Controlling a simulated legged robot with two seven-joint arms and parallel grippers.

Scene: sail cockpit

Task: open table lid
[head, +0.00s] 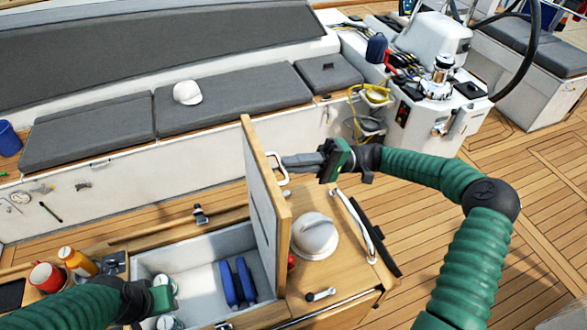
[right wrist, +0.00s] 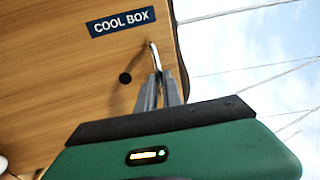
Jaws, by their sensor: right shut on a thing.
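The wooden table lid (head: 283,222) stands raised, close to upright, over an open white compartment (head: 202,251). Its outer face also fills the left of the right wrist view (right wrist: 95,70), with a blue COOL BOX label (right wrist: 121,22). My right gripper (head: 286,161) is shut on the lid's handle (head: 285,178). In the right wrist view its fingers (right wrist: 159,88) close around the thin metal handle (right wrist: 153,56). My left gripper (head: 165,298) is low at the left, above the compartment's near left part. Its fingers cannot be made out.
A grey dome (head: 314,236) and a metal rail (head: 355,226) are right of the lid. Wooden deck lies clear farther right.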

